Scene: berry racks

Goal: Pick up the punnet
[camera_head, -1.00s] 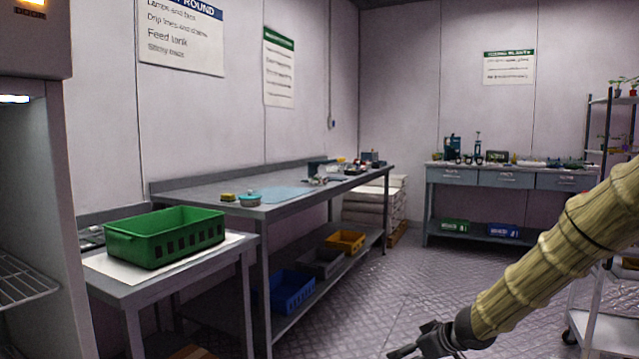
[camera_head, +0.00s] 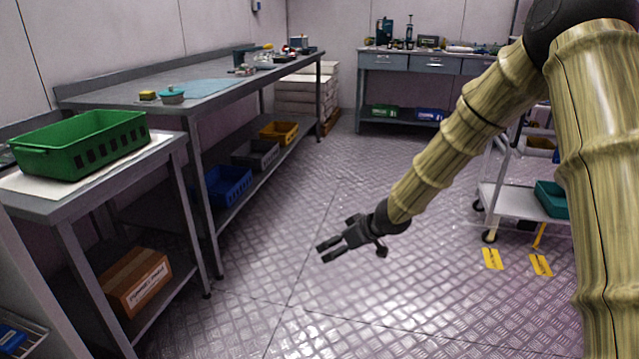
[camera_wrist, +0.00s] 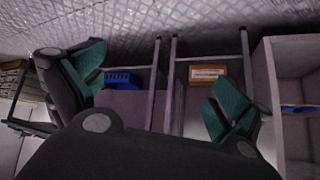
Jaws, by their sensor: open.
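I cannot make out a punnet for certain in either view. A small blue item (camera_head: 14,338) lies on a wire shelf in the open cabinet at the lower left; it also shows at the right edge of the wrist view (camera_wrist: 299,109), too small to identify. My gripper (camera_head: 324,250) is open and empty, over the floor in the middle of the head view, pointing left and apart from everything. In the wrist view its two green-padded fingers (camera_wrist: 160,88) are spread wide with nothing between them.
A long bench (camera_head: 200,97) has blue, grey and yellow bins below. A cardboard box (camera_head: 135,280) sits on the small table's lower shelf. A trolley (camera_head: 510,199) stands right. The middle floor is clear.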

